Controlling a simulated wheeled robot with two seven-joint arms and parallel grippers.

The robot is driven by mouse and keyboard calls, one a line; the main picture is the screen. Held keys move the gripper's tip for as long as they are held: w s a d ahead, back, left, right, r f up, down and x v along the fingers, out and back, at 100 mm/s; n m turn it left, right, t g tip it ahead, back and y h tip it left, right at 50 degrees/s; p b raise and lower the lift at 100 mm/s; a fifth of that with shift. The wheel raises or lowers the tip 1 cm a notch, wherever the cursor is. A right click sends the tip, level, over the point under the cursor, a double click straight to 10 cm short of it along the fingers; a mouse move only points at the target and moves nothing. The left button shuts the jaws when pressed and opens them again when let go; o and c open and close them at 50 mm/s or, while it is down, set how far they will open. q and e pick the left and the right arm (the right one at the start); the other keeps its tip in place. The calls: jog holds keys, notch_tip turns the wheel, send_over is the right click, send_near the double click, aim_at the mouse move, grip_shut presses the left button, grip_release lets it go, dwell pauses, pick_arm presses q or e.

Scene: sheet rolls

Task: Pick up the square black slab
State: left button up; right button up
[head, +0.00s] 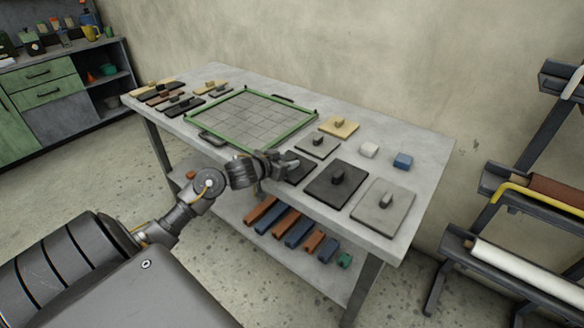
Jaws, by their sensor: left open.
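A large square black slab (324,194) with a small black knob on top lies flat on the grey table, right of the middle. A smaller dark slab (299,174) lies just to its left, partly hidden by my left gripper. My left gripper (288,163) is open over this smaller slab, with its fingers pointing right. I cannot tell whether the fingers touch it or stand around a knob. My right gripper is not in view.
A grey square slab (375,214), a grey slab (309,149), a tan slab (349,130), a white block (369,150) and a blue block (403,161) lie nearby. A green-framed grid tray (196,143) is to the left. A roll rack (465,242) stands right.

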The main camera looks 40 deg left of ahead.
aim_at(292, 158)
pick_arm(q)
jog(key=x, duration=0.4)
jog(key=shift+w, duration=0.25)
jog(key=shift+c, duration=0.3)
grip_shut()
